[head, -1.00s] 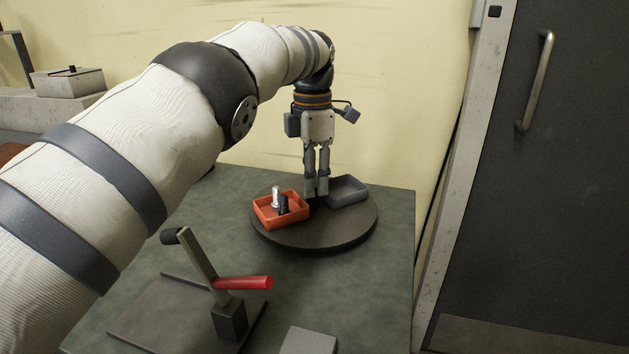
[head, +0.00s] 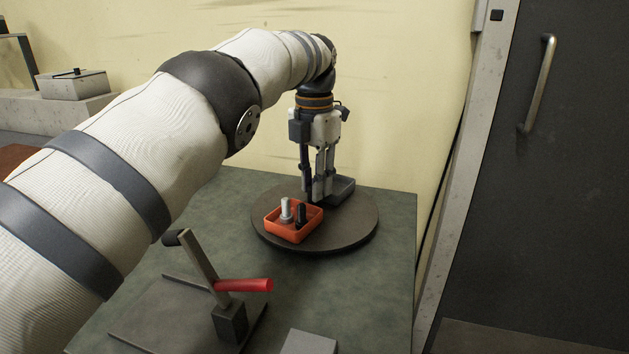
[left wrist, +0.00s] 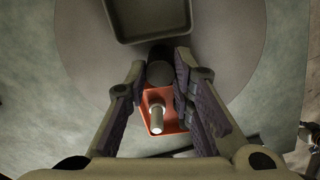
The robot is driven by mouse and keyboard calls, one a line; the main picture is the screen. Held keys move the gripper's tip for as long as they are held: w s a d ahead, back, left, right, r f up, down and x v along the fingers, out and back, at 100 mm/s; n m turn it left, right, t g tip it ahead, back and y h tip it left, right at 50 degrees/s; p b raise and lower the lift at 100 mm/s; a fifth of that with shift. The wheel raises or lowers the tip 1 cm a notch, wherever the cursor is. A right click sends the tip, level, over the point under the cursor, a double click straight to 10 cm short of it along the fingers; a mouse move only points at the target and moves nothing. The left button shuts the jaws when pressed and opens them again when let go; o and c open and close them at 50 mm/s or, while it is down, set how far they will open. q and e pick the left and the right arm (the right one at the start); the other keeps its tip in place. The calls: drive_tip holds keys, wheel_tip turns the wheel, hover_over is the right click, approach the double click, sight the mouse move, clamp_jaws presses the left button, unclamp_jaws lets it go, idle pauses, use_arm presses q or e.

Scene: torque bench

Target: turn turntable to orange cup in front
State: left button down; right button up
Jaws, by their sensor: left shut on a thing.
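A round dark turntable (head: 345,235) lies on the green bench top. The orange cup (head: 293,234), a shallow square tray with a pale peg and a black peg in it, sits at its front, slightly left. A grey tray (head: 344,187) sits at the back, partly behind my gripper. My left gripper (head: 318,198) points down over the middle of the turntable. In the left wrist view its fingers are shut on a dark upright post (left wrist: 160,73) between the grey tray (left wrist: 150,37) and the orange cup (left wrist: 170,125). My right gripper is out of view.
A lever with a red handle (head: 244,285) stands on a base at the front left of the bench. A grey block (head: 309,342) lies at the front edge. A pale wall is close behind and a dark door (head: 560,200) is at right.

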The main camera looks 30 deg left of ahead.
use_arm(q)
drive_tip(key=shift+s+f+n, duration=0.1)
drive_tip(key=shift+f+n, duration=0.05)
drive_tip(key=shift+n, duration=1.25)
drive_tip(key=c, duration=1.4)
unclamp_jaws()
drive_tip(key=shift+o, duration=0.2)
